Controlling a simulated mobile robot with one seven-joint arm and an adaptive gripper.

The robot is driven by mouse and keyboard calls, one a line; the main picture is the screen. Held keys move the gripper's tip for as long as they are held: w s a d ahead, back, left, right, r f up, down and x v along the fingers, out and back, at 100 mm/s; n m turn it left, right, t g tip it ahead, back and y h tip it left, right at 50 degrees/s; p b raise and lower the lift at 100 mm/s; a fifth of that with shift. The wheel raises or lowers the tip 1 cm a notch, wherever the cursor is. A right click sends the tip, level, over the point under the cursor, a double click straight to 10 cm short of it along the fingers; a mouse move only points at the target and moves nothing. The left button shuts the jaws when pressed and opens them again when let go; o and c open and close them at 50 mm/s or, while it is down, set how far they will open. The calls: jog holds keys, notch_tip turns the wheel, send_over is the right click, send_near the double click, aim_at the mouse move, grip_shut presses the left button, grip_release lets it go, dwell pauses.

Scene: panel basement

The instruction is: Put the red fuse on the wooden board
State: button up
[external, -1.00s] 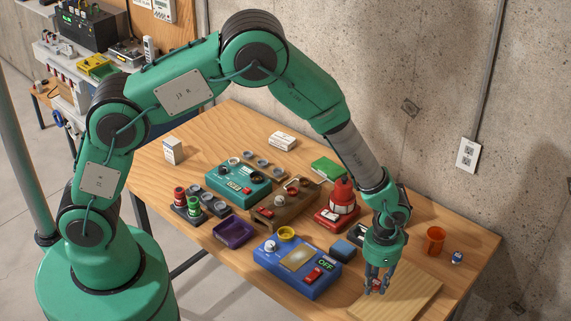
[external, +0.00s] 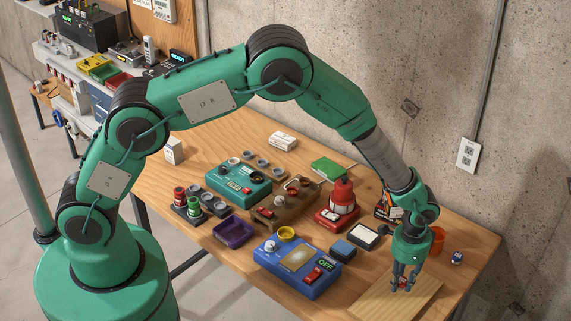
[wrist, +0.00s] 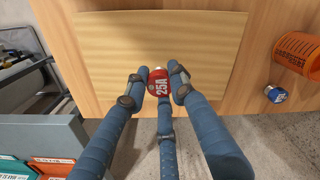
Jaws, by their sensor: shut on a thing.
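The red fuse (wrist: 158,82), marked 25A, is between the fingers of my gripper (wrist: 155,78) in the wrist view. My gripper (external: 403,285) is shut on it, and a small part of the fuse (external: 403,283) shows between the fingers in the external view. The wooden board (external: 371,303) lies flat at the table's front right corner. It fills the middle of the wrist view (wrist: 150,35). The fuse is over the board. I cannot tell whether it touches the board.
An orange cup (external: 437,240) and a small blue-and-white fuse (external: 457,258) stand right of the board. A blue panel box (external: 297,270) with an OFF display is to its left. A red beacon (external: 341,197) stands behind. The board is otherwise bare.

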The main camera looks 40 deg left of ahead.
aim_at(399, 289)
jog(key=shift+f+p, duration=0.35)
jog(key=shift+f, duration=1.35)
jog(key=shift+f, duration=0.15)
jog(key=o, duration=1)
notch_tip(399, 289, up, 12)
jog(key=shift+r+b, duration=0.15)
jog(key=shift+b, duration=0.55)
